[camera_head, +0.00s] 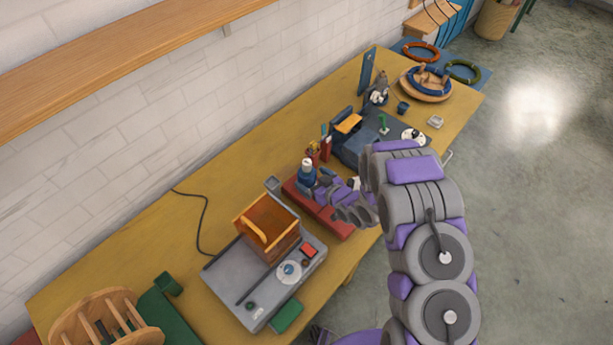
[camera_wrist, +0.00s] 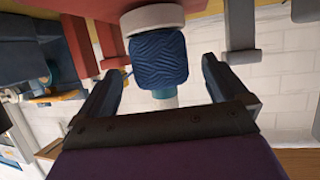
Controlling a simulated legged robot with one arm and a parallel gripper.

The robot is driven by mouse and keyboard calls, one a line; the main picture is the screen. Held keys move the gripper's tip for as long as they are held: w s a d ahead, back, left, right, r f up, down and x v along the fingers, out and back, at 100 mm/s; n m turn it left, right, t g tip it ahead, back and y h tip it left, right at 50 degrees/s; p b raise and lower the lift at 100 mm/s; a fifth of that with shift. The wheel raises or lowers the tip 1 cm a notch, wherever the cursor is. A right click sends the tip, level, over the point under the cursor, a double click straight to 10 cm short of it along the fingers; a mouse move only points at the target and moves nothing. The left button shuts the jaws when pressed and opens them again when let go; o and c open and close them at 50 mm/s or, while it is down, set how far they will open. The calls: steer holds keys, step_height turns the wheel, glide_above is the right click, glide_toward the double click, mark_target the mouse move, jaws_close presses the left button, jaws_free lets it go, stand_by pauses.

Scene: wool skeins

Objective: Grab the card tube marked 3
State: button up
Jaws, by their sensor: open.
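A tube wound with dark blue wool (camera_wrist: 160,58) shows in the wrist view, with a white disc at one end and a teal and pale end at the other. In the head view it appears as a blue and white piece (camera_head: 307,172) on a red stand (camera_head: 333,222). I can read no number on it. My gripper (camera_wrist: 163,66) is open; its two dark fingers lie on either side of the wound tube, with gaps visible on both sides. My gripper is also in the head view (camera_head: 328,188), close to the tube, partly hidden among arm parts.
A grey machine (camera_head: 226,270) with an orange wooden box (camera_head: 268,226) stands to the left on the yellow bench (camera_head: 150,235). Small red holders (camera_head: 325,149) and a dark blue device (camera_head: 352,150) stand beyond the stand. A grey post (camera_wrist: 240,30) rises beside the tube.

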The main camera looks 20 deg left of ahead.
mark_target(304, 173)
steer(key=shift+b+x, duration=0.35)
steer(key=shift+x, duration=2.4)
steer(key=shift+c, duration=0.3)
steer(key=c, duration=1)
steer(key=shift+o, duration=0.2)
steer(key=shift+r, duration=0.15)
